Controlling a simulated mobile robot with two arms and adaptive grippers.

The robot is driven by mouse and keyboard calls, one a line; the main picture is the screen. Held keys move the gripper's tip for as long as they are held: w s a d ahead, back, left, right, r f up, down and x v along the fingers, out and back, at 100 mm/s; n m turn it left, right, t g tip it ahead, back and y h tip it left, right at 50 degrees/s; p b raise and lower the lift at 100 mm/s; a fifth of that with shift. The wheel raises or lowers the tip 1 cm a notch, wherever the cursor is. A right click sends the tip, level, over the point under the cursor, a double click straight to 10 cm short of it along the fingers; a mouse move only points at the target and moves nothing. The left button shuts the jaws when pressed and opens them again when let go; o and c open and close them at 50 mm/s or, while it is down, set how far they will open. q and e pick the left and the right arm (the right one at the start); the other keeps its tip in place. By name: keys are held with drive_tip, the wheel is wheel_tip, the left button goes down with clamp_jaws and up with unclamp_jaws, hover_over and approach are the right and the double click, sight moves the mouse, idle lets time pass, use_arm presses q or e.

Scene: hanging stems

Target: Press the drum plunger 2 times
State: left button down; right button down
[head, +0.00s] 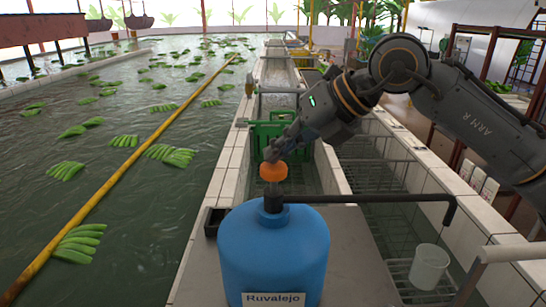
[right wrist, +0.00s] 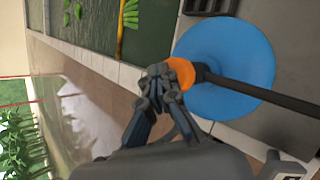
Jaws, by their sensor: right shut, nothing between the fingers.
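A blue drum (head: 272,250) labelled "Ruvalejo" stands on a grey surface at the bottom middle of the head view. An orange plunger knob (head: 273,172) sits on top of its dark neck, with a black spout reaching right. My right gripper (head: 272,155) is shut, with its fingertips at the top of the knob. In the right wrist view the shut fingers (right wrist: 158,72) overlap the edge of the orange knob (right wrist: 182,72), with the blue drum (right wrist: 235,50) behind. Whether the fingertips touch the knob is unclear. My left gripper does not show.
A long yellow pole (head: 135,155) crosses the water basin, where green banana bunches (head: 82,243) float. A green crate (head: 270,130) stands in the channel behind the drum. A white cup (head: 429,267) stands on the wire rack at right.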

sight(278, 165)
drive_tip(key=shift+f+b, duration=0.6)
drive_tip(key=shift+f, duration=0.25)
idle(0.3)
drive_tip(key=shift+w+r+p, duration=0.1)
drive_tip(key=shift+r+p, duration=0.9)
drive_tip(key=shift+r, duration=0.65)
wheel_tip(278, 165, up, 6)
drive_tip(key=p, duration=0.3)
drive_tip(key=shift+p, duration=0.3)
drive_tip(key=shift+a, duration=0.1)
idle(0.9)
